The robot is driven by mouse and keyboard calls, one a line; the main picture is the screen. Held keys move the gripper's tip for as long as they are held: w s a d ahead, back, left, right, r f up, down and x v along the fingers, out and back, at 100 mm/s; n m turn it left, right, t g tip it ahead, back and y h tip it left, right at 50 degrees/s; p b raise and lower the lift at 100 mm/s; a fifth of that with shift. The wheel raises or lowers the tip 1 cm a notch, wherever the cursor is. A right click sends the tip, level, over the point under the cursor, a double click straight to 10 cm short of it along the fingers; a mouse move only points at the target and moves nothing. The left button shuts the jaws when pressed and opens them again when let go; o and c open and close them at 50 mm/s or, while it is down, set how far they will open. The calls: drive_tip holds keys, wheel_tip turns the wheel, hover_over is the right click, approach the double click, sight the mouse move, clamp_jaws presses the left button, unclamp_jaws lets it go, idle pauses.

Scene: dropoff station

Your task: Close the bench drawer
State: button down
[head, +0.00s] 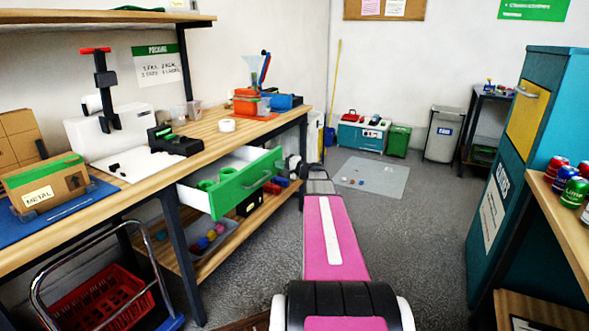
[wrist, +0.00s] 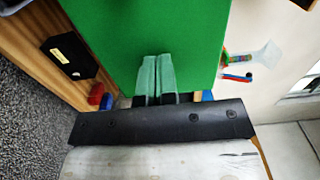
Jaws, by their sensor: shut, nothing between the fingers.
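The handle is not clearly seen in the wrist view.
The workbench (head: 215,135) carries a scale, a tape roll and orange and blue bins. Its lower shelf (head: 215,262) holds a tray and a black box. A red crate (head: 95,300) on a cart stands at the left. Grey floor (head: 420,215) is free to the right of my arm.

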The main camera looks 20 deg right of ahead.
approach(249, 156)
drive_tip(key=w+a, duration=0.1)
drive_tip(key=a, duration=0.1)
drive_tip(key=w+a+r, duration=0.1)
drive_tip(key=a, duration=0.1)
drive_tip(key=w+a, duration=0.1)
drive_tip(key=a, duration=0.2)
drive_tip(key=shift+w+r, duration=0.1)
drive_tip(key=shift+r, duration=0.2)
drive_tip(key=shift+w+a+r, duration=0.1)
drive_tip(key=shift+w+a, duration=0.05)
drive_tip(key=shift+w, duration=0.05)
